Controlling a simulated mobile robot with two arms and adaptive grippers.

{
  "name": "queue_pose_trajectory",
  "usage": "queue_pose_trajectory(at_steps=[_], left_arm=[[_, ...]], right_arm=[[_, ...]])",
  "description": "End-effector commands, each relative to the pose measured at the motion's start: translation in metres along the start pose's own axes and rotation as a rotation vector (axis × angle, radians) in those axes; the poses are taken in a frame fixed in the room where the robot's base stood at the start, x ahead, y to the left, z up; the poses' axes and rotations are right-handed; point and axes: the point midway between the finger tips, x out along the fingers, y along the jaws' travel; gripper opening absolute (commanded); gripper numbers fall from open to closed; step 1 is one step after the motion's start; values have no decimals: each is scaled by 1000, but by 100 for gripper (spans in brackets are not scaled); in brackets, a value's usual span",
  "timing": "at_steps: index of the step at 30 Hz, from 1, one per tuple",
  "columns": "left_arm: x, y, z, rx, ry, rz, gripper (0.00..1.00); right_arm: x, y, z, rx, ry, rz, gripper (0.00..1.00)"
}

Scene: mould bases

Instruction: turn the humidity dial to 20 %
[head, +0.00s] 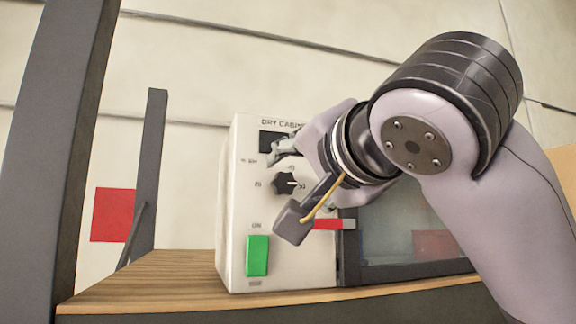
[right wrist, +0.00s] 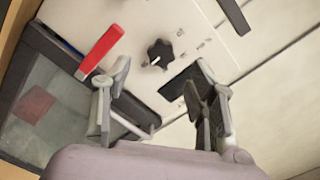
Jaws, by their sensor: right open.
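The humidity dial (head: 285,184) is a black lobed knob on the front of the white dry cabinet (head: 238,200). Its white mark points right, toward the door side; the small printed numbers around it are too blurred to read surely. The dial also shows in the right wrist view (right wrist: 160,53), beyond and between the fingertips. My right gripper (right wrist: 162,70) is open and empty, in front of the panel and apart from the dial. In the head view one finger shows by the dark display (head: 268,142), and the hand hides part of the panel. My left gripper is not in view.
A green switch (head: 257,255) sits low on the panel. A red handle (right wrist: 101,50) projects beside the glass door (head: 395,235), near one finger in the wrist view. The cabinet stands on a wooden shelf (head: 165,280) between dark posts (head: 150,170).

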Motion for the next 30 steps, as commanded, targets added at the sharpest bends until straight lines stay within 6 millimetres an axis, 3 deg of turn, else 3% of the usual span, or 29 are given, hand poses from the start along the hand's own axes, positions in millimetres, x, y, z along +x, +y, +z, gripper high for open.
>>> queue_pose_trajectory(at_steps=[1,5,10,21,30], left_arm=[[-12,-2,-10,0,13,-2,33],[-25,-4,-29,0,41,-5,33],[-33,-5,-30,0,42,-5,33],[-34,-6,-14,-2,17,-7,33],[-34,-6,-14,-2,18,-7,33]], right_arm=[[11,-4,-4,1,-1,4,53],[34,-3,-3,-1,0,3,53],[52,-2,-2,0,0,2,53],[58,0,0,0,1,-1,53],[57,0,0,0,0,-1,33]])
